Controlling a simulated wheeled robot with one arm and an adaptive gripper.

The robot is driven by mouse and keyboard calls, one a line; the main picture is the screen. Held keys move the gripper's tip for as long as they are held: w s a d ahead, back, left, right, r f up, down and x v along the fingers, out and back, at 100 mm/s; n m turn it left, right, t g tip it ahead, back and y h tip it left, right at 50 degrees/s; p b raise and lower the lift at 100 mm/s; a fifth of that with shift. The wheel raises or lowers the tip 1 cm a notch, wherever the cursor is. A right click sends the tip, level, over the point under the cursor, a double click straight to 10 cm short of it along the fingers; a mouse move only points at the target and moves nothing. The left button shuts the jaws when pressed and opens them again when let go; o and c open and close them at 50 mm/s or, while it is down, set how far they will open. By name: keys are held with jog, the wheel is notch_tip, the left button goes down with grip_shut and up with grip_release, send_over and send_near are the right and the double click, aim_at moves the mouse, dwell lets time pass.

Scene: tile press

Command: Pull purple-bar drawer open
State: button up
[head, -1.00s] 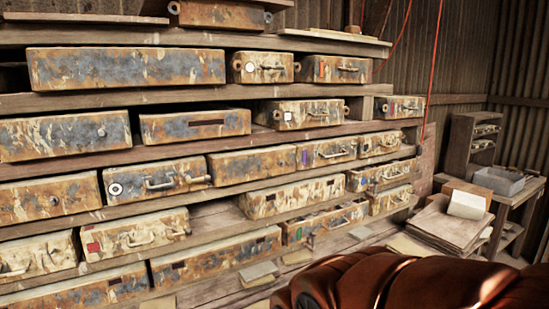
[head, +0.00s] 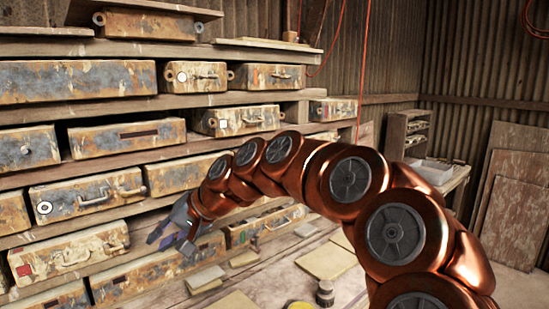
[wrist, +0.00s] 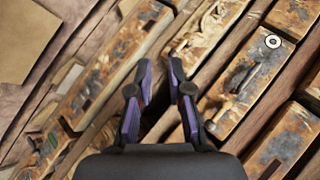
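The purple-bar drawer cannot be made out in the current head view; my arm covers the middle of the rack, where a purple mark showed earlier. My gripper (head: 172,240) is in front of the lower shelves, fingers pointing left and down. In the wrist view, my gripper (wrist: 161,64) has its two purple-padded fingers apart, with nothing between them. Weathered drawer fronts lie beyond the fingertips. No purple bar on a drawer is clear in the wrist view.
A drawer with a white ring mark (head: 88,193) sits left of my gripper; it also shows in the wrist view (wrist: 250,80). A red-marked drawer (head: 68,250) is below it. Flat sheets (head: 328,262) and a small jar (head: 325,294) lie at lower right. Boards lean at far right.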

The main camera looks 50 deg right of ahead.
jog(key=w+d+r+m+t+h, duration=0.1)
jog(key=w+d+r+m+t, duration=0.2)
jog(key=d, duration=0.8)
jog(key=w+d+r+m+t+h, duration=0.1)
jog(key=d+r+m+t, duration=0.2)
jog(key=d, duration=0.7)
jog(key=s+d+r+m+t+h+p, duration=0.1)
jog(key=s+d+m+h, duration=0.15)
jog(key=d, duration=0.75)
jog(key=s+d+r+m+t+h, duration=0.1)
jog(key=s+d+m+h, duration=0.2)
jog(key=d, duration=0.6)
jog(key=shift+m, duration=0.35)
jog(key=shift+w+d+f+p, duration=0.2)
jog(key=shift+w+p, duration=0.3)
jog(key=shift+w, duration=0.85)
jog(key=shift+w+d+f+p, duration=0.15)
jog(key=shift+w+p, duration=0.3)
jog(key=shift+w, duration=0.9)
jog(key=shift+w+d+f+p, duration=0.2)
jog(key=shift+w+p, duration=0.3)
jog(key=shift+w, duration=0.85)
grip_shut()
